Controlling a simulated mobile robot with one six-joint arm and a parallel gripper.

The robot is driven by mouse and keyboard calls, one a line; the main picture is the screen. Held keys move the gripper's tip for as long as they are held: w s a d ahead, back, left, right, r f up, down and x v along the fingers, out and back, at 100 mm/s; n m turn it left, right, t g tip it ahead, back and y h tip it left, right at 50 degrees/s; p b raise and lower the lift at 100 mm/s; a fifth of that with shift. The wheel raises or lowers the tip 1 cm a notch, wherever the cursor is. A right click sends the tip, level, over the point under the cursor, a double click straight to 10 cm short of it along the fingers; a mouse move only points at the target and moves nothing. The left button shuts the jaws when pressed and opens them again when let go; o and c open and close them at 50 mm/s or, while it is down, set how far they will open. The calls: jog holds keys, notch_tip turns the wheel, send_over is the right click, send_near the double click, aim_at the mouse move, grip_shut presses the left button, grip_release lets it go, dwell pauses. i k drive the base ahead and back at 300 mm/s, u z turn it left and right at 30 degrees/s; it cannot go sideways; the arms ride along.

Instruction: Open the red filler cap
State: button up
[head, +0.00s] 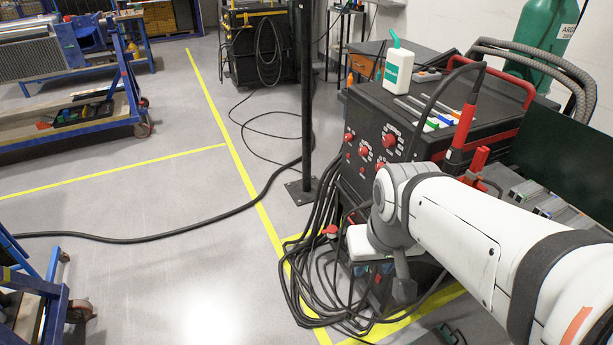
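A small red round piece (331,231) shows low in front of the black machine, just left of a white part at my arm's far end. It may be the red filler cap, but it is too small to be sure. My white arm reaches in from the lower right and bends down at its grey wrist (386,232). The fingers of my gripper cannot be made out, nor whether they touch or hold anything. My arm hides the lower right part of the machine.
The black machine (420,110) has red knobs and carries a white bottle (398,68) with a green spout. Black cables (310,275) lie coiled before it. A dark post (307,100) stands to its left. Blue carts (100,105) stand farther left. Open floor (150,215) lies between.

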aim_at(332, 229)
jog(key=z, duration=0.2)
jog(key=i, duration=0.9)
jog(key=u, duration=0.25)
